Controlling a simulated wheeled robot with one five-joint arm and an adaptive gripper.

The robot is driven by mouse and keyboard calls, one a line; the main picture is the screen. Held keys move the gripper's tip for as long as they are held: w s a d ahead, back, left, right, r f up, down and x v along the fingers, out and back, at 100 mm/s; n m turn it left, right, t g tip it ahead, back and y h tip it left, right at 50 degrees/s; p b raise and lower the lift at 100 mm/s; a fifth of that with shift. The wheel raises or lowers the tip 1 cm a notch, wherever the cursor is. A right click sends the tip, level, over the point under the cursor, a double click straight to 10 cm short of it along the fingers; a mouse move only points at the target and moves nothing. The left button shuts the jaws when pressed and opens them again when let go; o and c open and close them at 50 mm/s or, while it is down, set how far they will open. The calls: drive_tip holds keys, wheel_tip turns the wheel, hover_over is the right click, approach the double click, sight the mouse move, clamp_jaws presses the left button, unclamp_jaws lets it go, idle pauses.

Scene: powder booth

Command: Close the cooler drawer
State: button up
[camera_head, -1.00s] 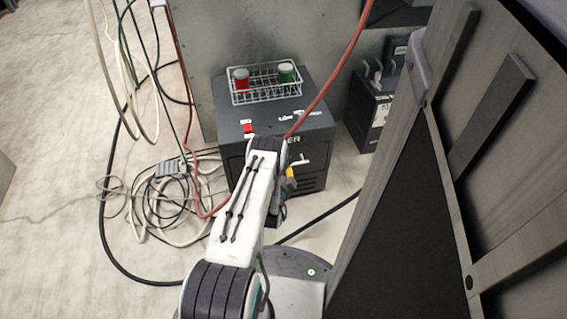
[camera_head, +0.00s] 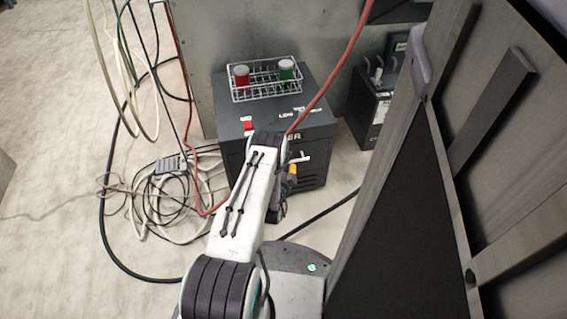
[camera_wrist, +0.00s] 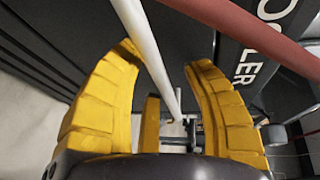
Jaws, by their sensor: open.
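The cooler (camera_head: 225,110) is a dark grey box with pale lettering on its front, standing against a grey wall panel. A pale handle (camera_head: 300,158) shows at its front. How far the drawer stands out cannot be told, as my arm covers much of the front. My gripper (camera_wrist: 165,60) has yellow fingers spread apart in the wrist view, with a white bar (camera_wrist: 150,45) passing between them. Contact with the bar cannot be told. In the head view only a bit of yellow finger shows at the cooler's front.
A wire basket (camera_head: 265,95) with a red jar (camera_head: 241,77) and a green jar (camera_head: 286,70) sits on the cooler. A red hose (camera_head: 335,83) runs across its front. Coiled cables (camera_head: 160,205) lie left; a dark panel (camera_head: 385,230) stands close at right.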

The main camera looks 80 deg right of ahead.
drive_tip(key=a+r, duration=0.1)
drive_tip(key=a, duration=0.6)
drive_tip(key=shift+a+r, duration=0.15)
drive_tip(key=shift+a, duration=0.05)
idle(0.8)
